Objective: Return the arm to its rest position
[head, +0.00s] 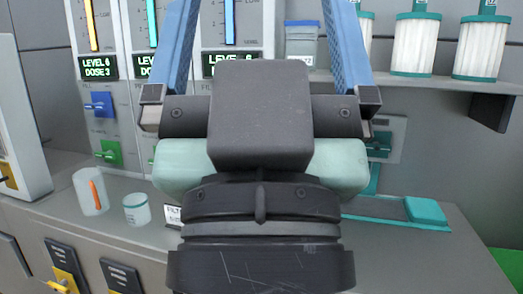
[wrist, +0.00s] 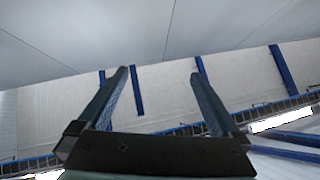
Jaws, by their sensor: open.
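My gripper (head: 257,50) fills the middle of the head view, held up close to the camera. Its two blue fingers point upward and stand wide apart, with nothing between them. In the wrist view my gripper (wrist: 160,80) also shows open and empty, facing pale wall or ceiling panels (wrist: 180,35). My wrist and gripper body hide the middle of the counter and part of the machine behind.
Behind stands a dispenser panel (head: 127,100) with level gauges, a blue valve (head: 98,103) and a green valve (head: 108,152). A clear cup (head: 90,192) and a small jar (head: 137,209) stand on the grey counter (head: 60,212). White canisters (head: 415,45) sit on a shelf at right.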

